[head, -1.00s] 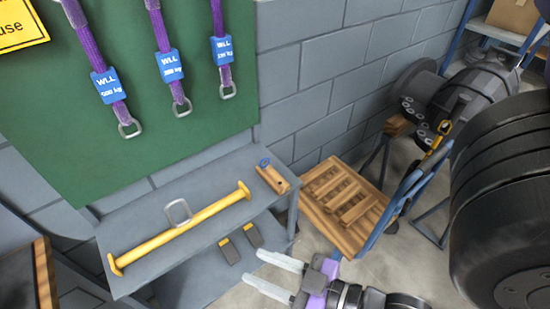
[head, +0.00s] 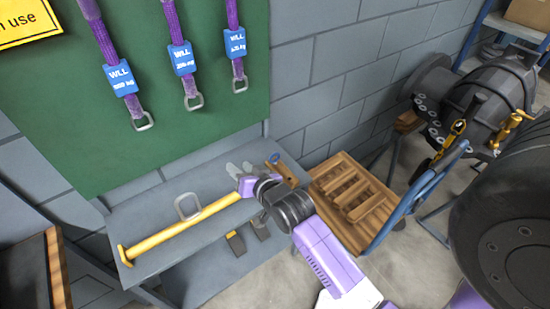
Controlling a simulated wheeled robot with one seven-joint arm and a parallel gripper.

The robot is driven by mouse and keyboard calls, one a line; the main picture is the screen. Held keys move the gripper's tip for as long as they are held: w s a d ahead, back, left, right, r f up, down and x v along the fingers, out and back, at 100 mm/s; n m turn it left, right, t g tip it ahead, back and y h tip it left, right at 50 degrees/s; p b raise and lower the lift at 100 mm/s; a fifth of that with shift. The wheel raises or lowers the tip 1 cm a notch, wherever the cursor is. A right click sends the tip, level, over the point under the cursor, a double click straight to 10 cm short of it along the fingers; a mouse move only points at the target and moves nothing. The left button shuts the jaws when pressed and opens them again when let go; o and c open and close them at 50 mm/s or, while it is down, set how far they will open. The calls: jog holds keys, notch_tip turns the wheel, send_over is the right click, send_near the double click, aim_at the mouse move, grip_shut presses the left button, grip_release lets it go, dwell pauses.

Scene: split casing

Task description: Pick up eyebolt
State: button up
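A small blue ring (head: 273,158), which looks like the eyebolt's eye, shows at the far end of a wooden block (head: 286,173) on the grey bench (head: 170,199). Its shank cannot be made out. My gripper (head: 239,167) is over the bench just left of the ring and block, apart from them in the picture. Its two pale fingers are spread with a gap and nothing shows between them. My wrist covers the right end of the yellow lifting beam (head: 180,230).
The beam carries a grey shackle loop (head: 187,206). Two dark yellow-tipped pieces (head: 236,243) lie on the lower shelf. Purple slings (head: 181,58) hang on the green board (head: 60,100) behind. A wooden pallet (head: 350,205) on a blue trolley stands right of the bench.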

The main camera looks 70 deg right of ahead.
jog(key=w+d+m+g, duration=0.3)
jog(key=d+m, duration=0.1)
jog(key=d, duration=0.7)
jog(key=m+g+y, duration=0.6)
jog(key=m+g, duration=0.1)
jog(key=m, duration=0.3)
send_over(277, 154)
jog(key=shift+w+d+f, duration=0.1)
jog(key=shift+d+f, duration=0.25)
jog(key=shift+f, duration=0.3)
jog(key=f, duration=0.2)
jog(key=f+p, duration=0.1)
jog(key=f, duration=0.2)
jog(key=f+p, duration=0.1)
jog(key=f, duration=0.2)
jog(key=shift+a, duration=0.4)
